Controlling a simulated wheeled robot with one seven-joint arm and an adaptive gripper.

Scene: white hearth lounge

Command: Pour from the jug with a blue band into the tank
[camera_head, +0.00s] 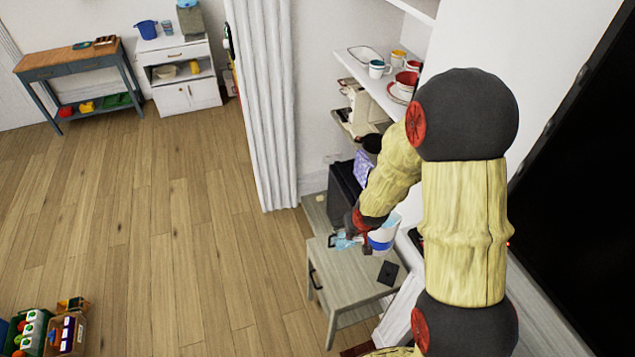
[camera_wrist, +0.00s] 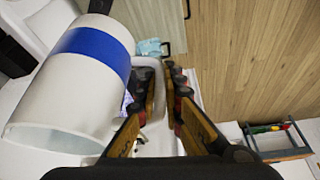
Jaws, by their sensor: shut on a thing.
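The white jug with a blue band (camera_head: 384,238) is held above the low grey cabinet in the head view. In the wrist view the jug (camera_wrist: 75,75) fills the left side, with its wide rim toward the lower left. My gripper (camera_wrist: 163,75) is shut on the jug's handle; it also shows in the head view (camera_head: 364,247). The jug looks tilted in the head view, and its contents are not visible. A light-blue, clear-looking object (camera_head: 345,241) is beside the gripper, also in the wrist view (camera_wrist: 151,47); I cannot tell whether it is the tank.
The grey cabinet (camera_head: 345,285) has a flat black item (camera_head: 388,272) on top. A black appliance (camera_head: 345,187) stands behind it. A wall shelf (camera_head: 372,88) holds cups and plates, with a white machine (camera_head: 358,108) below. The wooden floor (camera_head: 170,230) at left is largely clear.

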